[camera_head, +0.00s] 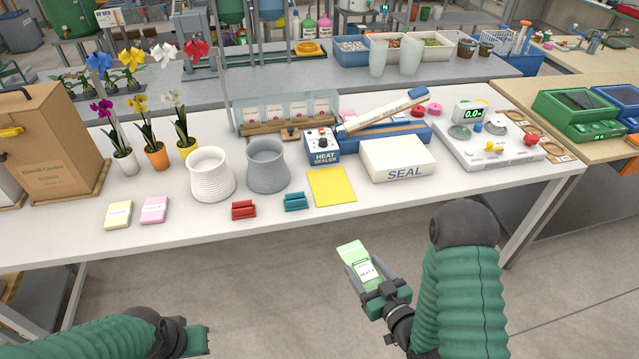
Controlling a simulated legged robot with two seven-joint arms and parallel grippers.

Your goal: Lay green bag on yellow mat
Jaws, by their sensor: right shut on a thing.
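The green bag (354,254) is a small flat packet with a white label. My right gripper (372,281) is shut on it and holds it in front of the table's front edge, over the floor. The yellow mat (331,187) lies flat and bare near the table's front edge, above and slightly left of the bag in the picture. My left gripper (197,340) is at the bottom left, below the table edge; its fingers are not clear enough to tell whether they are open.
A red clip (243,210) and a teal clip (296,202) lie left of the mat. The heat sealer (322,146) stands behind it. The white SEAL box (397,158) is to its right. Two ribbed pots (212,174) stand further left.

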